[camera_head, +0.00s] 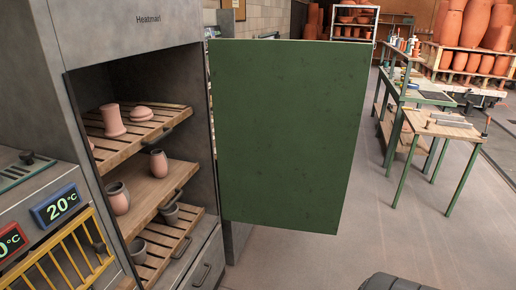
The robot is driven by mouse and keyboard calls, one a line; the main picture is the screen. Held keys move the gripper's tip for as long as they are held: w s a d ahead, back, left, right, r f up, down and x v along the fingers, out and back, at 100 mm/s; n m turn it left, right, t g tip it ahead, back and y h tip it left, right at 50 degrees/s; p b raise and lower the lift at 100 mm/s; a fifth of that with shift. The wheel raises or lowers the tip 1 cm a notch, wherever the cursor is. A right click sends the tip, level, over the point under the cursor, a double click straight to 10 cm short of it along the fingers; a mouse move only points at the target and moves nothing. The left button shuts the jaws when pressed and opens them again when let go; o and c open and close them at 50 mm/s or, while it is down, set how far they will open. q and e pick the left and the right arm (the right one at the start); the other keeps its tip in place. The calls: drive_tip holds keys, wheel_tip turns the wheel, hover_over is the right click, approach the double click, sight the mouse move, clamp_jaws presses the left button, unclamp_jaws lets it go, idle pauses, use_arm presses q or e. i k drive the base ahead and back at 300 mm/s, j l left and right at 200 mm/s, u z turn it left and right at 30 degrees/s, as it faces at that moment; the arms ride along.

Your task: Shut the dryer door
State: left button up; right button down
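The dryer (140,38) is a grey cabinet at the left with "Heatman" written on its top panel. Its front is open and its slatted wooden shelves (145,140) show, with several clay pots on them. The green dryer door (285,130) stands wide open, swung out to the right from the cabinet's right edge. The door's handle is hidden. Neither of my grippers is in view.
A black rounded thing (396,283) shows at the bottom edge, right of centre. A workbench with a wooden top (455,131) stands at the right. Racks of terracotta pots (470,30) stand behind. The floor (330,255) between door and workbench is clear.

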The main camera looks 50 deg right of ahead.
sight(287, 114)
drive_tip(key=z, duration=1.75)
